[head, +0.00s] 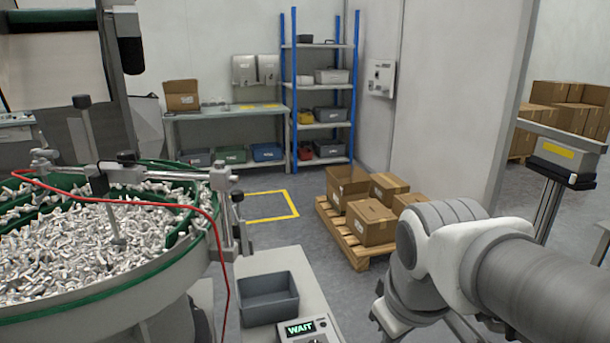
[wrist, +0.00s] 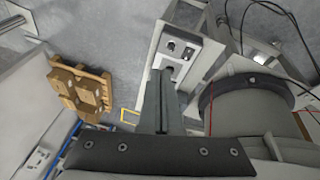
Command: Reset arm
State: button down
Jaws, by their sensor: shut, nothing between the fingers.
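In the wrist view my gripper (wrist: 163,75) is at the lower middle, with its two grey fingers pointing up the picture. The fingers are together, with nothing held between them. In the head view my arm (head: 460,255) reaches in from the right edge, bent at a light grey joint. I cannot make out the fingers there. In the wrist view the fingertips overlap a light control box (wrist: 184,47) below them, and I cannot tell the height between.
A large round feeder bowl (head: 130,285) full of metal parts stands at left. A grey bin (head: 268,298) sits beside a control box (head: 297,338) reading WAIT. A pallet (head: 345,243) with cartons, a workbench (head: 222,112) and a shelf rack (head: 318,87) stand behind. Open floor lies between.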

jog(key=s+d+r+m+p, duration=0.1)
jog(key=s+r+m+p, duration=0.1)
jog(key=r+p, duration=0.5)
jog(key=s+d+r+m+t+p, duration=0.1)
jog(key=s+r+m+p, duration=0.1)
jog(key=r+p, duration=0.6)
jog(key=shift+r+m+t, duration=0.3)
jog(key=shift+r+m, duration=0.4)
jog(key=shift+m, duration=0.1)
